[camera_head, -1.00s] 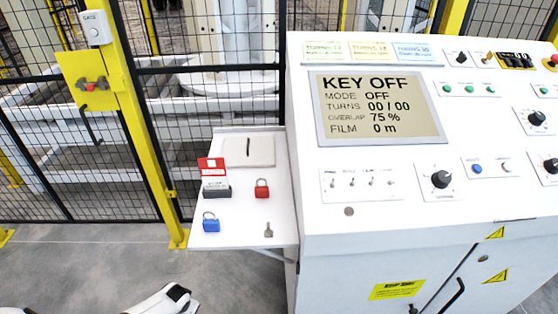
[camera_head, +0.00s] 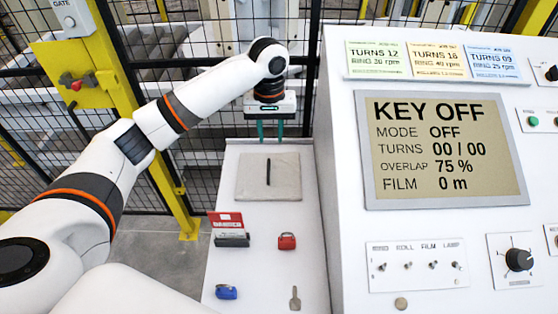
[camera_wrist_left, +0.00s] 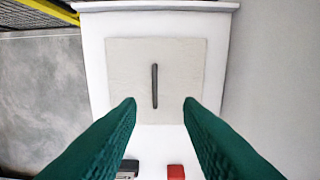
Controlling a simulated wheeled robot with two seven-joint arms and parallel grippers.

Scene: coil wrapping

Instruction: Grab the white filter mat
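The white filter mat (camera_head: 251,188) is a flat off-white square lying at the far end of the white side shelf, with a dark slim bar on its middle. It also shows in the left wrist view (camera_wrist_left: 184,70), below and ahead of the fingers. My left gripper (camera_head: 269,132) is above the shelf's far edge, beyond the mat in the head view, with its green fingers pointing down. In the left wrist view the fingers (camera_wrist_left: 160,102) are wide apart with nothing between them, and the gripper is open. My right gripper is in neither view.
On the shelf (camera_head: 262,263) nearer me are a red-and-grey tag holder (camera_head: 229,230), a red padlock (camera_head: 287,241), a blue padlock (camera_head: 226,292) and a key (camera_head: 295,298). The control console (camera_head: 345,240) rises on the right. A mesh fence with a yellow post (camera_head: 172,195) stands behind and left.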

